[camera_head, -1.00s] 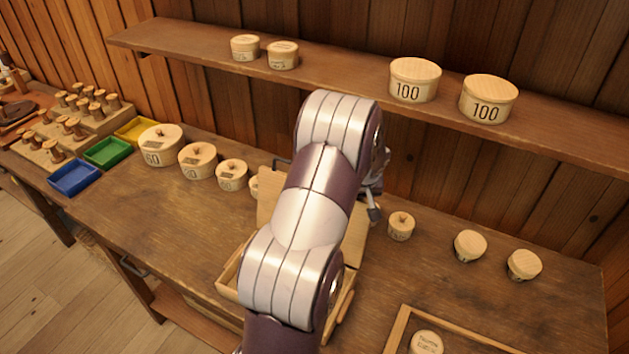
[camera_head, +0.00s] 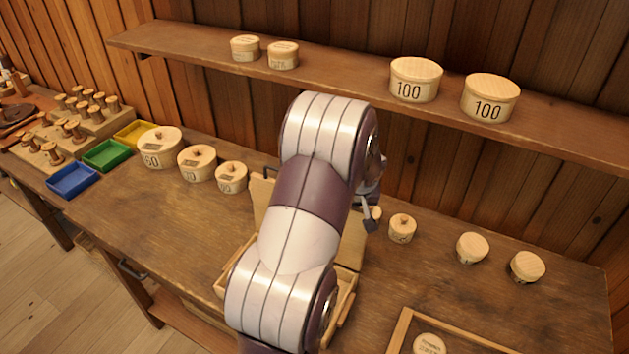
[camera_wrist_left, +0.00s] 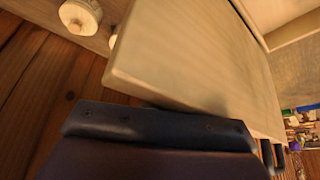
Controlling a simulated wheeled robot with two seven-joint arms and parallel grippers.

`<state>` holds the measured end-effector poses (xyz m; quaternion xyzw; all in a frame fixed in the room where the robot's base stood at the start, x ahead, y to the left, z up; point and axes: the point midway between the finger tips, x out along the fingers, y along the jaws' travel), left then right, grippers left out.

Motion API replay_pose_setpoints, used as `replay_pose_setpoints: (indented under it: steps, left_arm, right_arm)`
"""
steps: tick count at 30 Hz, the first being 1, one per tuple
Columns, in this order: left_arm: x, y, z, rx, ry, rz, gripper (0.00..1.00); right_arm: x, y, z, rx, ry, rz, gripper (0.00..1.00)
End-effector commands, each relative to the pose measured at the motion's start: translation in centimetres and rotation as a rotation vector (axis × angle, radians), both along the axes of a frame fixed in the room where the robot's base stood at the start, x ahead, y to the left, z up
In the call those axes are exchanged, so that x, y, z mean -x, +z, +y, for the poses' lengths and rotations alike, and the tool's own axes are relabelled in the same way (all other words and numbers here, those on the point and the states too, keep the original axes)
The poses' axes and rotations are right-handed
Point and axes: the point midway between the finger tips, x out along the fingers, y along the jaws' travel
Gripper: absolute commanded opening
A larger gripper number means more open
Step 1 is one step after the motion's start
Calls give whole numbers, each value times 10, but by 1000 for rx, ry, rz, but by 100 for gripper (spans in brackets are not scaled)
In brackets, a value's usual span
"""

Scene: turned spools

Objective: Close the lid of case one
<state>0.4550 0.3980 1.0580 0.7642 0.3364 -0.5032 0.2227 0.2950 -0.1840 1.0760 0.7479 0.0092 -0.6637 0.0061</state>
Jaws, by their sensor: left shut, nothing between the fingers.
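The wooden case stands open on the bench, mostly hidden behind my left arm; its left wall (camera_head: 233,268) shows in the head view. Its raised lid (camera_head: 262,196) stands at the far side, and only part of it shows beside the arm. The lid fills the middle of the left wrist view as a pale board (camera_wrist_left: 195,60). My left gripper (camera_head: 370,218) is shut and empty at the lid's far side. In the wrist view its dark body (camera_wrist_left: 155,127) lies close along the lid's edge; contact is hard to tell. My right gripper is out of view.
Lidded round boxes (camera_head: 197,163) stand left of the case, and smaller ones (camera_head: 472,248) stand to its right. A framed tray (camera_head: 400,330) is at the front right. A shelf (camera_head: 340,85) runs above the back. Bare bench lies left of the case.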

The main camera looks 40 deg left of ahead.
Motion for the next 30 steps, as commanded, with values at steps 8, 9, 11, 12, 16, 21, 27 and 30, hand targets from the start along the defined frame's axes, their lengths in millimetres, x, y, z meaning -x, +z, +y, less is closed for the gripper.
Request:
replay_pose_setpoints:
  steps: [8, 9, 11, 12, 16, 21, 27, 30]
  left_arm:
    - [14, -6, -5, 5, 1, 10, 0]
    - [15, -7, -6, 5, 1, 12, 0]
    - [18, -7, -7, 6, 1, 12, 0]
    - [19, -7, -7, 6, 1, 12, 0]
    - [25, -8, -9, 7, 1, 14, 0]
    - [31, -8, -12, 8, 1, 15, 0]
    - [39, -9, -14, 8, 0, 16, 0]
    - [43, -9, -16, 8, 1, 17, 0]
  right_arm:
    - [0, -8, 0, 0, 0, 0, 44]
    - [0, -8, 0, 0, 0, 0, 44]
    - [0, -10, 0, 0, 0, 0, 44]
    - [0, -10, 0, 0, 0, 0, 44]
    - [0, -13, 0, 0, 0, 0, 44]
    - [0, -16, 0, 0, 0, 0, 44]
    - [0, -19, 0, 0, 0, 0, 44]
    - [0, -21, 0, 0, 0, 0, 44]
